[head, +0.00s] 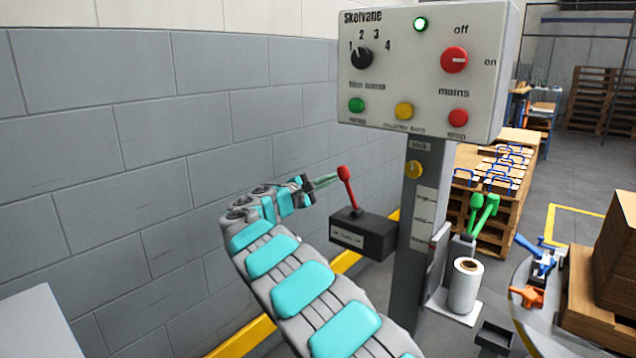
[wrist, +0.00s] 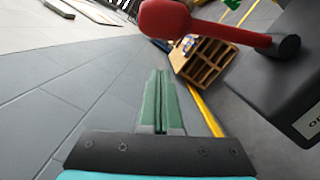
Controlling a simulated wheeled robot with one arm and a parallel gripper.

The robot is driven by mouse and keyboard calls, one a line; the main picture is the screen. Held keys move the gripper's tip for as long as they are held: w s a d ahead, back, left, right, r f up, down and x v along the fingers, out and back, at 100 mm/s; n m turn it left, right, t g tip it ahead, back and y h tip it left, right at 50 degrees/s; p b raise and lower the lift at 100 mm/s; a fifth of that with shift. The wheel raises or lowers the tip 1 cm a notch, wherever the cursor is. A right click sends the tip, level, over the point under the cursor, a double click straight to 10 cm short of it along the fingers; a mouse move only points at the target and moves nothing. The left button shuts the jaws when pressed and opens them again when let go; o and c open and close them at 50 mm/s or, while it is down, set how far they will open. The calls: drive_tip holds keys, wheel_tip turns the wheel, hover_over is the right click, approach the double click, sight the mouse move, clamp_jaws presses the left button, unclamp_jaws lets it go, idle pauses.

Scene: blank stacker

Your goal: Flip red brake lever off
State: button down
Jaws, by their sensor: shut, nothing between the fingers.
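The red brake lever (head: 347,186) stands up from a dark box (head: 364,233) on the side of the grey post, tilted a little to the left in the head view. In the wrist view the red lever (wrist: 205,25) crosses the top, with its knob at the left and its pivot at the right on the dark box (wrist: 290,75). My gripper (head: 330,179) is just left of the lever in the head view. In the wrist view its green fingers (wrist: 160,90) are together, with nothing between them, below the lever knob. I cannot tell whether they touch the lever.
A control panel (head: 428,65) with knobs and buttons tops the grey post (head: 420,190). A block wall (head: 150,150) runs along the left. Green levers (head: 483,210), a white roll (head: 465,285) and a pallet stack (head: 490,185) stand to the right.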

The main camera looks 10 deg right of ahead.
sight(350, 190)
drive_tip(key=s, duration=0.1)
drive_tip(key=s+r, duration=0.2)
drive_tip(key=shift+s+d, duration=0.25)
idle(0.6)
